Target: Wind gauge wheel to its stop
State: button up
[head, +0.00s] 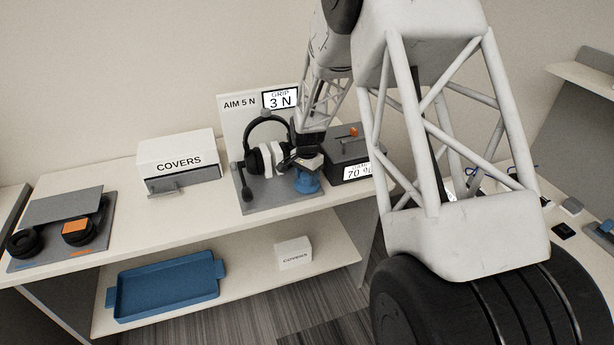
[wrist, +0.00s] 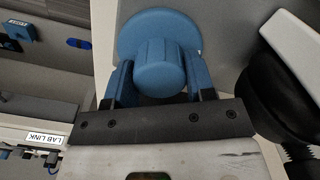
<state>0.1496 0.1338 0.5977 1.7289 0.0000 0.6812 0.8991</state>
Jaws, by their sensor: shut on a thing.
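The blue gauge wheel (head: 308,184) stands at the right front of the grey headset stand (head: 262,203). In the wrist view the wheel (wrist: 160,66) shows a ribbed round knob in front of a wider blue disc. My gripper (wrist: 160,82) is shut on the knob, with one finger on each side. In the head view my gripper (head: 306,163) reaches the wheel from above and partly hides it. The panel (head: 238,116) behind reads AIM 5 N, and its display (head: 281,100) reads GRIP 3 N. A black headset (head: 264,128) with white pads hangs in front of the panel.
A dark box (head: 345,150) with a 70 % display stands close right of the wheel. A white COVERS box (head: 178,155) is to the left. A mat (head: 55,236) with black ear cups lies far left. A blue tray (head: 168,288) is on the lower shelf.

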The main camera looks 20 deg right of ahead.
jog(key=o, duration=0.9)
jog(key=shift+r, duration=0.2)
jog(key=shift+r, duration=3.75)
